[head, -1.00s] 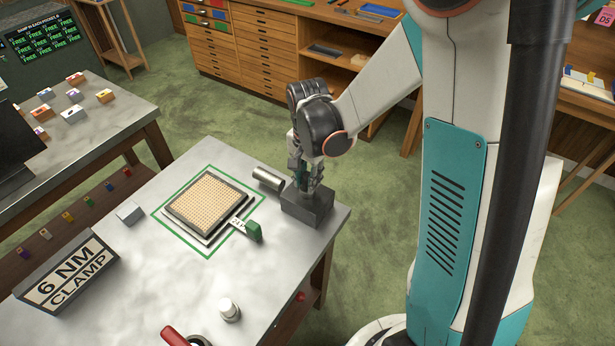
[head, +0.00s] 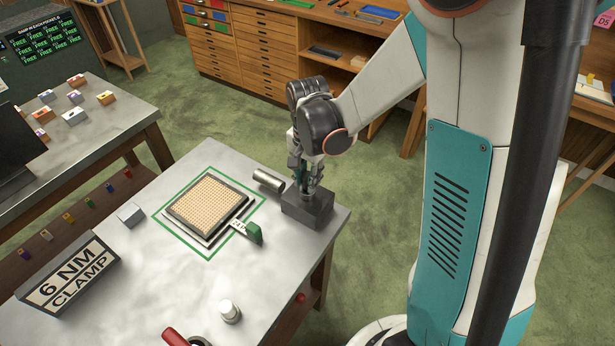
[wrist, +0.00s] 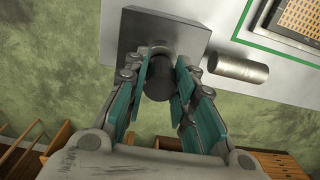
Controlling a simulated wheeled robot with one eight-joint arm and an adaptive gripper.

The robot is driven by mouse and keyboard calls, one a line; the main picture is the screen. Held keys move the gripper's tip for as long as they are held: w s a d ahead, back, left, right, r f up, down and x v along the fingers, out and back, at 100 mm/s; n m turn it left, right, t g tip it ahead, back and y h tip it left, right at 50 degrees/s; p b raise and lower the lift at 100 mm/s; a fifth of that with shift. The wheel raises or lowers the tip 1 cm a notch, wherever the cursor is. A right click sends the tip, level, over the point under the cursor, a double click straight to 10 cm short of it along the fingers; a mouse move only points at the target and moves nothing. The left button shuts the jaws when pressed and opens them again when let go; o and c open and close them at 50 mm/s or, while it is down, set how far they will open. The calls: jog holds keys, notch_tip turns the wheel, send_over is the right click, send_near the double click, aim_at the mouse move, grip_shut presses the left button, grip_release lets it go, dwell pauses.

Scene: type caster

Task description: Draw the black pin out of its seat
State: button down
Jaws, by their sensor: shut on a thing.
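The black pin (wrist: 158,85) stands in the dark grey block (wrist: 132,35), which is its seat, as the wrist view shows. My gripper (wrist: 160,75) has its teal-padded fingers closed on either side of the pin. In the head view my gripper (head: 309,185) points down onto the top of the block (head: 306,209). The pin is hidden there by the fingers. The pin's lower end is out of sight in the wrist view, so I cannot tell how deep it sits.
A metal cylinder (head: 268,180) lies beside the block. A perforated plate (head: 208,203) sits inside a green outline, with a green-ended tag (head: 254,232) at its corner. A clamp sign (head: 66,274) and a white-capped part (head: 229,311) stand on the table. The block is near the table's edge.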

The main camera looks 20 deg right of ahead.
jog(key=shift+r, duration=0.15)
jog(key=shift+r+p, duration=1.8)
jog(key=shift+r, duration=0.7)
